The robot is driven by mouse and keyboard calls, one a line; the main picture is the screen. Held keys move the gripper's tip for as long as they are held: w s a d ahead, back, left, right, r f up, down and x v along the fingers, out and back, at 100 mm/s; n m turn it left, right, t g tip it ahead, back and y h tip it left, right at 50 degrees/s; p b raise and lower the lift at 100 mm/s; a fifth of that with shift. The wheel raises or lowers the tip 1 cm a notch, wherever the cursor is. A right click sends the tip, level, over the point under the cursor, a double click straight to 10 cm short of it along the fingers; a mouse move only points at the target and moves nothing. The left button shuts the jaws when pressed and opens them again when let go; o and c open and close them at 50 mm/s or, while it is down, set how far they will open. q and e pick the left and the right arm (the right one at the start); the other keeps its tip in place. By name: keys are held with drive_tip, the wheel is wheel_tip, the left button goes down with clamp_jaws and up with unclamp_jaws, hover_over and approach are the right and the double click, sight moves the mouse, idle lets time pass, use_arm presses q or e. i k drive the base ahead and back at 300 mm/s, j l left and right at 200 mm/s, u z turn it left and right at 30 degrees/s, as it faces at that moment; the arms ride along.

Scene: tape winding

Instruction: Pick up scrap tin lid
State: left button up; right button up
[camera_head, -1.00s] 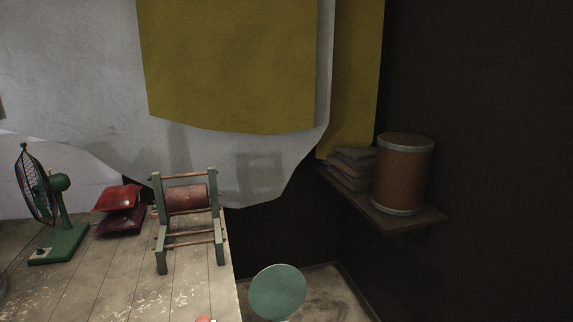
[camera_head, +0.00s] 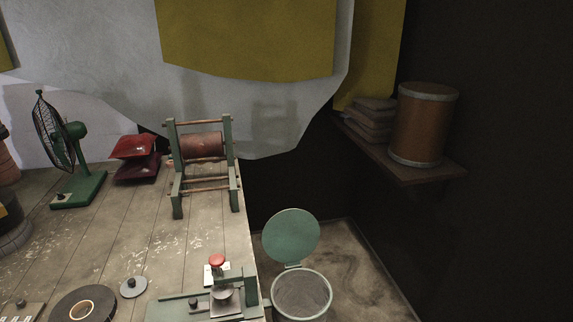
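The scrap tin lid (camera_head: 291,236) is a round, flat green disc. It stands raised behind the open mouth of the scrap tin (camera_head: 302,292), with a small tab at its lower edge by the tin's rim. The tin is just right of the table's right edge, with a light rim and a dark grey inside. Its lower part is cut off by the bottom of the picture. Neither of my grippers is in view.
The wooden table (camera_head: 120,232) holds a green fan (camera_head: 78,165), a roller stand (camera_head: 203,147), red packets (camera_head: 135,158), a black tape roll (camera_head: 85,305) and a green device with a red knob (camera_head: 217,261). A drum (camera_head: 422,125) stands on the right shelf.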

sight(134, 288)
drive_tip(key=u, duration=1.25)
drive_tip(key=j+z, duration=0.1)
drive_tip(key=k+j, duration=0.05)
